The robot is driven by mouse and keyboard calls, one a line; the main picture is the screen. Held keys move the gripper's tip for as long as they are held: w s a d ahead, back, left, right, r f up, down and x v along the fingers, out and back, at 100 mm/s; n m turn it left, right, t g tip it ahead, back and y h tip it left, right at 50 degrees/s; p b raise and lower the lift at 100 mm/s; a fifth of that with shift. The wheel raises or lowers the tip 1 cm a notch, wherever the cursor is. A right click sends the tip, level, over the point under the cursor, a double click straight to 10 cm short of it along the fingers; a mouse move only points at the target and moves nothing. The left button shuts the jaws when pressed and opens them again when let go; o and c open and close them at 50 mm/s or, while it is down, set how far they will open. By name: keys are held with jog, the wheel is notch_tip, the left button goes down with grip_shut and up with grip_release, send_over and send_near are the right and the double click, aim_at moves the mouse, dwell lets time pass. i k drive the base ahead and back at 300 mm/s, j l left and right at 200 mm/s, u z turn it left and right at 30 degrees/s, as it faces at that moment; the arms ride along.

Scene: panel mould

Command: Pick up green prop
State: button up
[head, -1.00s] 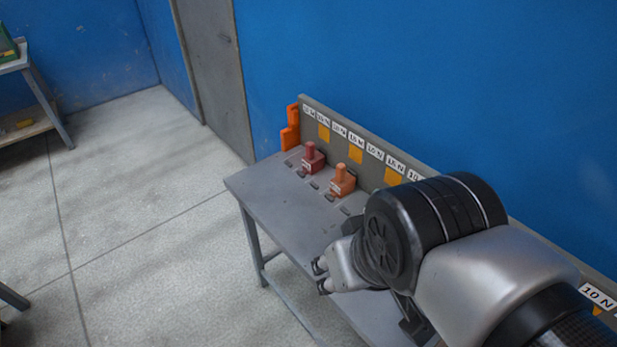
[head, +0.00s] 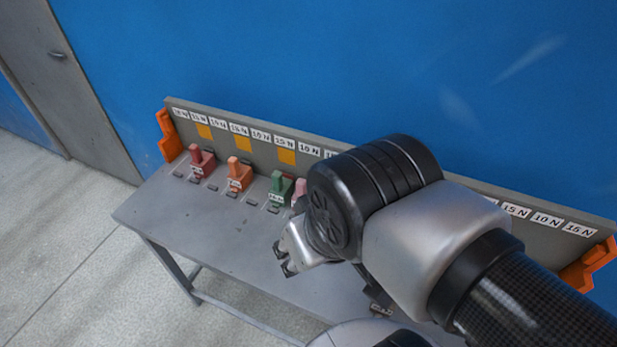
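The green prop (head: 280,188) stands upright on the grey table near the labelled back board, in a row of similar props. A pink prop (head: 299,190) is just right of it, partly hidden by my arm. My gripper (head: 282,262) is in front of the green prop, nearer the table's front, and apart from it in the picture. Its fingertips point left and look separated, with nothing seen between them. Much of the gripper is hidden behind my wrist.
A red prop (head: 200,162) and an orange prop (head: 237,175) stand to the left. The back board (head: 330,150) carries white labels and orange squares, with orange brackets (head: 170,137) at its ends. The table's (head: 185,220) front left is clear. My arm hides much of the right side.

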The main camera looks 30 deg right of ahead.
aim_at(282, 190)
jog(key=z, duration=0.35)
jog(key=i+j, duration=0.15)
jog(key=j, duration=0.2)
jog(key=i+j+z, duration=0.15)
jog(key=j, duration=0.2)
jog(key=i+j, duration=0.2)
jog(key=j, duration=0.2)
jog(key=i+j+z, duration=0.15)
jog(key=j, duration=0.2)
jog(key=i+j, duration=0.1)
jog(key=j, duration=0.3)
jog(key=z, duration=0.05)
